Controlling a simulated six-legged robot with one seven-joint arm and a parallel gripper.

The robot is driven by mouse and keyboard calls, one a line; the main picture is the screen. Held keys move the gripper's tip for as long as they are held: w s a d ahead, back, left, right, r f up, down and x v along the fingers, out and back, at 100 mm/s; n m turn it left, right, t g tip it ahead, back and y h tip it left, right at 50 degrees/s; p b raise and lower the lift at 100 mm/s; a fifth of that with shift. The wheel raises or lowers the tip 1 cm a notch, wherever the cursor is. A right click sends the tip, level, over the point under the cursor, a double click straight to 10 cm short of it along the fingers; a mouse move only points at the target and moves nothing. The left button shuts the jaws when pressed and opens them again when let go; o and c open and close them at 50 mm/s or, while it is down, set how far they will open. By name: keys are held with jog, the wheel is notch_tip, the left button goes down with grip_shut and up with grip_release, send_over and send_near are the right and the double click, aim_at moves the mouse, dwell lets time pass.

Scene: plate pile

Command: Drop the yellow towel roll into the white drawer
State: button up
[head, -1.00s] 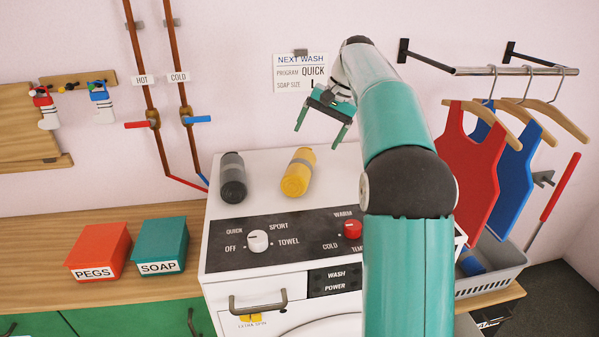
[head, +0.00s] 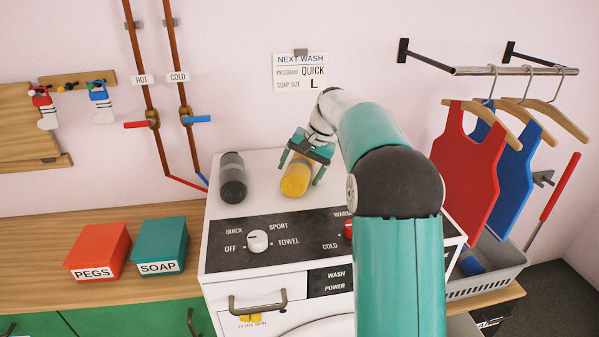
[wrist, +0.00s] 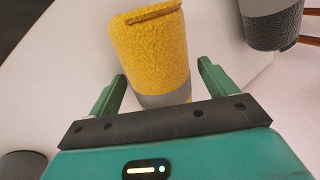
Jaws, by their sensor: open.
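The yellow towel roll (head: 296,181) lies on top of the white washing machine, with a grey band around it. My gripper (head: 302,174) is open above the roll, one finger on each side of it. In the wrist view the yellow roll (wrist: 152,55) shows between and beyond the two open fingers (wrist: 160,88); I cannot tell whether they touch it. The white drawer (head: 255,308) with a grey handle is in the front of the machine at the lower left, and it looks shut.
A dark grey roll (head: 232,178) lies left of the yellow one. The control panel (head: 280,240) with knobs runs along the machine's front top edge. A red PEGS box (head: 98,246) and a teal SOAP box (head: 163,243) stand on the left counter. A grey basket (head: 490,275) is at right.

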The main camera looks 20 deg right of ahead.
aim_at(298, 163)
jog(key=c, duration=1.2)
jog(key=shift+c, duration=0.2)
jog(key=shift+r, duration=0.15)
jog(key=shift+r, duration=0.45)
notch_tip(298, 163, up, 2)
jog(key=shift+s+r, duration=0.1)
jog(key=shift+r, duration=0.15)
jog(key=s+r, duration=0.1)
jog(key=r, duration=0.1)
jog(key=s+a+r, duration=0.1)
jog(key=s+r, duration=0.3)
jog(key=shift+a, duration=0.3)
jog(key=s+a+r, duration=0.2)
jog(key=s+r, duration=0.1)
jog(key=s, duration=0.5)
jog(key=shift+a+r, duration=0.25)
